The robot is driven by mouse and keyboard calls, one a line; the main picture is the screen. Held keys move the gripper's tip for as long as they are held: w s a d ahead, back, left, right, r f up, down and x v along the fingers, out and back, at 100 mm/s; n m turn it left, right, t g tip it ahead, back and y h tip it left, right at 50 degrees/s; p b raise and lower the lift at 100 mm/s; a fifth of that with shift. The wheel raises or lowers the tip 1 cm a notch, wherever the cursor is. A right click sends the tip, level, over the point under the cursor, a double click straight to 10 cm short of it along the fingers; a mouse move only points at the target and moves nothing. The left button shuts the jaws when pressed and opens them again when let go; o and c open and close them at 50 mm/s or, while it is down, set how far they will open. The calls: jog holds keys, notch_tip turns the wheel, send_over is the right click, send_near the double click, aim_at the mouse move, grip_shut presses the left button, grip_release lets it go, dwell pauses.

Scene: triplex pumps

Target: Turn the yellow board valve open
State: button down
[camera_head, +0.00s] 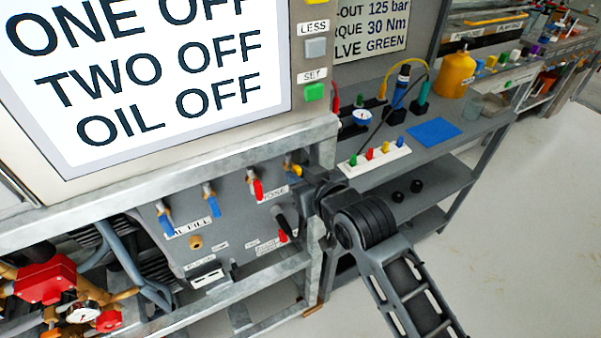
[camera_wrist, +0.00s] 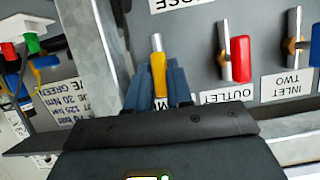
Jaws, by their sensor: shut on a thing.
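The yellow board valve (camera_head: 293,170) sits at the right end of the top valve row on the grey board (camera_head: 232,228). In the head view my gripper (camera_head: 303,180) reaches it from the right and partly hides it. In the wrist view the yellow handle (camera_wrist: 158,72) lies between the two blue-grey fingers (camera_wrist: 159,86) of my gripper, which is shut on it. The handle's bare metal end points up in that picture. The valve's label is mostly covered by my gripper.
A red-handled valve (camera_head: 256,188) marked OUTLET in the wrist view (camera_wrist: 240,58) is close beside it. Blue-handled valves (camera_head: 212,200) stand further left. A metal frame post (camera_wrist: 92,45) runs close on the other side. A black-handled lever (camera_head: 281,226) is below.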

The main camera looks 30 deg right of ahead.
jog(key=shift+a, duration=0.1)
dwell(0.5)
jog(key=c, duration=1.1)
grip_release()
jog(key=v, duration=0.8)
jog(key=shift+b, duration=0.35)
jog(key=shift+f, duration=0.1)
